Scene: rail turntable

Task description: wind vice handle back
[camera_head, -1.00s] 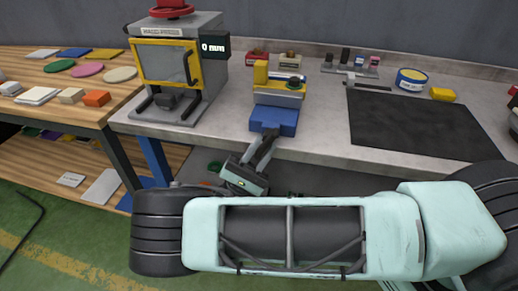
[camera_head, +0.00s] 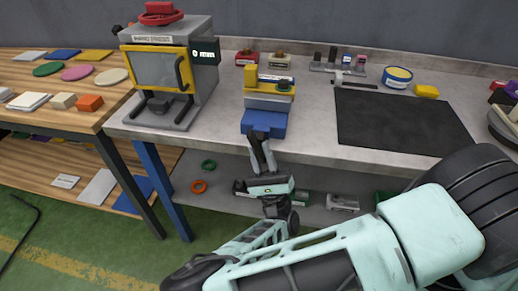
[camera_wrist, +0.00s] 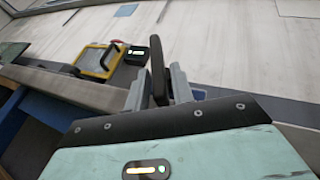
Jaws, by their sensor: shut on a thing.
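The vice (camera_head: 265,121) is blue and sits at the front edge of the grey bench, with a yellow block (camera_head: 251,77) at its upper left. My gripper (camera_head: 262,152) is in front of and below the vice, its fingers pointing up at it. In the wrist view, a dark bar that looks like the vice handle (camera_wrist: 158,70) stands between the two grey fingers (camera_wrist: 158,90), and the gripper is shut on it. In the head view the fingers largely hide the handle, and its exact angle cannot be told.
A hand press (camera_head: 165,65) with a yellow-framed door stands left of the vice. Below the bench is a shelf (camera_head: 225,190) with rings and small parts. A wooden table (camera_head: 60,115) stands at left.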

